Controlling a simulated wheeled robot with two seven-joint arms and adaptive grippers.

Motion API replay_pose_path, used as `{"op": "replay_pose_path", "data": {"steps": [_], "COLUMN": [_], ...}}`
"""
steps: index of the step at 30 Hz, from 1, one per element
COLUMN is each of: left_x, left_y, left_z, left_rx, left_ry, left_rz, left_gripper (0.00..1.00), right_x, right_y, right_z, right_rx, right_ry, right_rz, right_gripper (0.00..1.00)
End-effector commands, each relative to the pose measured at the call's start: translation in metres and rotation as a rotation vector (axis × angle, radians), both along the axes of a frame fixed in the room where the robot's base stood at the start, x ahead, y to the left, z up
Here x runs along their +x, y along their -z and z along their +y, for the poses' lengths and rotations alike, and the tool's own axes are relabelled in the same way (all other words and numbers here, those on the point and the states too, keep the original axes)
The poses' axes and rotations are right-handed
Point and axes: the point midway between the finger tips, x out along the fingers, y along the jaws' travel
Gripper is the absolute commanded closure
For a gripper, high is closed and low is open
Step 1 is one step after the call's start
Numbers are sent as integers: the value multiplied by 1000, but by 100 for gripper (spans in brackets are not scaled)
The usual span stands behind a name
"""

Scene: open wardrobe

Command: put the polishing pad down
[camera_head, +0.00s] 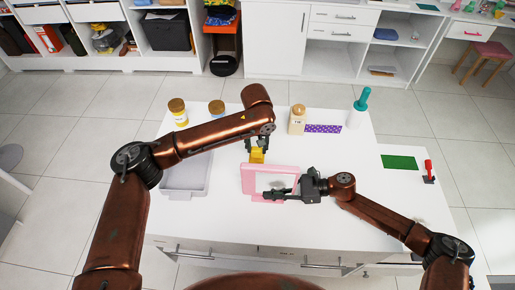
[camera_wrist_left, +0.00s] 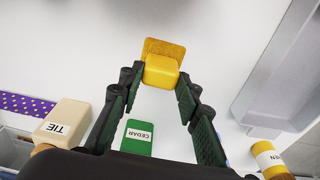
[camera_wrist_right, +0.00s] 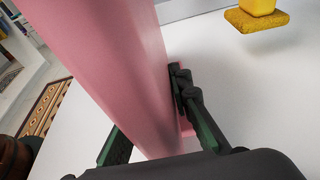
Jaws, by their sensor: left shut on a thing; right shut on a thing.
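The yellow polishing pad (camera_head: 257,156) has a block-shaped grip on a darker, flat sole. My left gripper (camera_wrist_left: 160,84) is shut on the pad's grip, above the white table (camera_head: 330,225) and just behind a pink frame (camera_head: 248,181). The pad also shows at the top of the right wrist view (camera_wrist_right: 257,20); whether its sole touches the table I cannot tell. My right gripper (camera_head: 284,194) is shut on the pink frame, which stands upright. The frame fills much of the right wrist view (camera_wrist_right: 110,60), and its far end is cut off there.
A grey tray (camera_head: 185,193) lies at left, partly behind my left arm. A green mat (camera_head: 399,162) and red-handled tool (camera_head: 429,170) are at right.

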Motion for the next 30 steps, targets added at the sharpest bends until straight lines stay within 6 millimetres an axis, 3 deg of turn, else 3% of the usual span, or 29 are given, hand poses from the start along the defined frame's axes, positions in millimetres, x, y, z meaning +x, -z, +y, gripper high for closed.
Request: {"op": "replay_pose_path", "data": {"steps": [12,23,24,30], "left_x": [0,0,0,0], "left_y": [43,48,48,48], "left_z": [0,0,0,0], "left_rx": [0,-1,-1,0], "left_ry": [0,0,0,0], "left_rz": [0,1,0,0], "left_gripper": [93,93,68,54], "right_x": [0,0,0,0], "right_y": [0,0,0,0], "right_z": [0,0,0,0], "right_rx": [0,0,0,0], "right_ry": [0,0,0,0], "right_rz": [0,0,0,0], "right_gripper": [95,95,95,95]}}
